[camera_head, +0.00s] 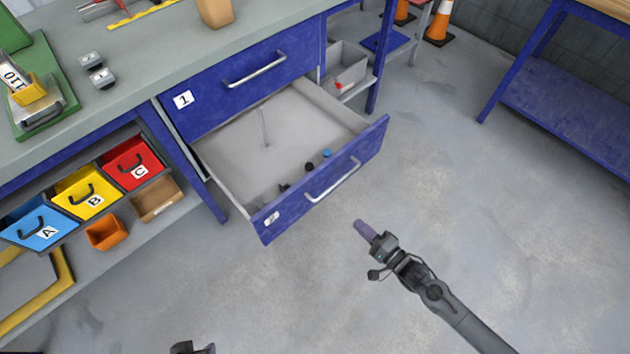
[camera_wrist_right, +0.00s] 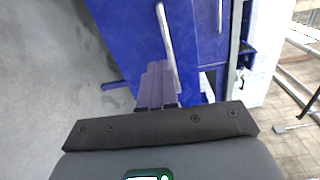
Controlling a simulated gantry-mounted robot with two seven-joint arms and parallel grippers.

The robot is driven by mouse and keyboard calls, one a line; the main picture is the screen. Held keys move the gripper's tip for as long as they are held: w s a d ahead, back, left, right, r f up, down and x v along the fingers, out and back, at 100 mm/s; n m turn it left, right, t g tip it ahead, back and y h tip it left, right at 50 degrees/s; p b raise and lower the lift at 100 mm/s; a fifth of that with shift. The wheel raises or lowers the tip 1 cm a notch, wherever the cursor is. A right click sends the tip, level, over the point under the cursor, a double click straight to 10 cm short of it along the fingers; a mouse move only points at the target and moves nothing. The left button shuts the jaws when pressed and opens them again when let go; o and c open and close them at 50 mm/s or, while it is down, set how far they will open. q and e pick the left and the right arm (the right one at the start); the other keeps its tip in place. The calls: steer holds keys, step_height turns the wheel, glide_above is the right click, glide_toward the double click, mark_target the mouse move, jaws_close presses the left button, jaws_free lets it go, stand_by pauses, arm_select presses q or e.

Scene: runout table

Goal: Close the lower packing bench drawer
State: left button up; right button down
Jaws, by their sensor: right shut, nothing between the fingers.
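The lower drawer (camera_head: 375,146) of the blue packing bench, labelled 2, is pulled well out, with a few small items inside. Its front has a silver bar handle (camera_head: 333,181). The upper drawer (camera_head: 215,93), labelled 1, is shut. My right gripper (camera_head: 361,226) is shut and empty, in front of the lower drawer's face and apart from it in the head view. In the right wrist view its purple fingers (camera_wrist_right: 157,86) point toward the blue drawer front and a silver handle (camera_wrist_right: 165,40). My left gripper (camera_head: 193,348) shows only as a dark piece at the bottom edge.
Bins A (camera_head: 40,225), B (camera_head: 88,192) and C (camera_head: 131,163) sit under the bench at left, near an orange bin (camera_head: 106,232). A blue table (camera_head: 570,110) stands at right, cones (camera_head: 439,22) at the back. The floor before the drawer is clear.

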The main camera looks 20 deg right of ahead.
step_height(320, 180, up, 5)
steer(key=w+d+p, duration=0.2)
steer(key=w, duration=0.1)
arm_select(q)
step_height(320, 180, up, 4)
steer(key=w+d, duration=0.2)
arm_select(e)
steer(key=n+b, duration=0.1)
steer(key=b, duration=0.4)
glide_toward(326, 167)
steer(key=x, duration=0.5)
steer(key=shift+w+a+f, duration=0.15)
steer(key=shift+f, duration=0.15)
steer(key=shift+w+a+r+b, duration=0.15)
steer(key=shift+w+b, duration=0.25)
steer(key=shift+w, duration=0.3)
arm_select(q)
step_height(326, 167, down, 6)
steer(key=shift+s+a, duration=0.3)
steer(key=shift+s, duration=0.15)
arm_select(e)
steer(key=shift+w, duration=0.1)
